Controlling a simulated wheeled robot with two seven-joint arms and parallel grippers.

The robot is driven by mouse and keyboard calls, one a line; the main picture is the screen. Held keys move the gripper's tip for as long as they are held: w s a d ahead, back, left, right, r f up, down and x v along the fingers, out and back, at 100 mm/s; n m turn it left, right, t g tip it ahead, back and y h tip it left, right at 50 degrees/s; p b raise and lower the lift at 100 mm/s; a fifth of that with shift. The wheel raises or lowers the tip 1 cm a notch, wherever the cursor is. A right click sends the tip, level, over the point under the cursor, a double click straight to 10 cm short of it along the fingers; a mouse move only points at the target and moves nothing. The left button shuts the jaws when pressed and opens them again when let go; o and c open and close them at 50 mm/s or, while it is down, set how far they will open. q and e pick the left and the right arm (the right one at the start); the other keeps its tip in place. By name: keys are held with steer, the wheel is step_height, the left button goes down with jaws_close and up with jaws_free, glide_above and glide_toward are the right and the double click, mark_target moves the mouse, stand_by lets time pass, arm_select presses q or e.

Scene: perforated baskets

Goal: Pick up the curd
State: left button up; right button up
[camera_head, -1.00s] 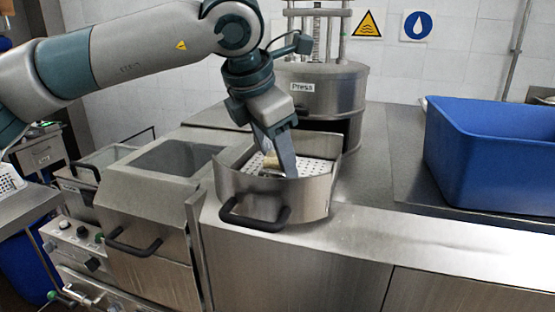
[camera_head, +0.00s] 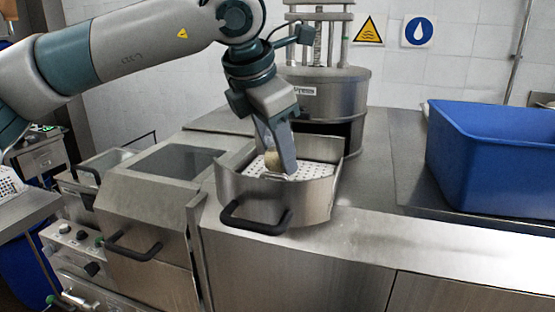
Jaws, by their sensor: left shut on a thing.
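My left gripper (camera_head: 275,163) comes down from above into the steel drawer (camera_head: 262,194) with the black handle. It is shut on a small pale beige piece, the curd (camera_head: 272,161), held between its fingers. The fingers hide much of the curd, and I cannot tell whether it touches the white perforated plate (camera_head: 313,172) in the drawer. My right gripper is not in view.
The round steel press (camera_head: 325,105) stands just behind the drawer. A large blue bin (camera_head: 490,165) stands on the counter at the right. The counter between drawer and bin is clear.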

arm_select(q)
step_height(320, 180, up, 2)
steer(key=shift+r+b, duration=0.15)
steer(key=shift+b, duration=0.6)
steer(key=s+d+r+b, duration=0.3)
steer(key=d+r, duration=0.4)
steer(key=d, duration=0.4)
steer(key=shift+s+r, duration=0.15)
steer(key=shift+s, duration=0.25)
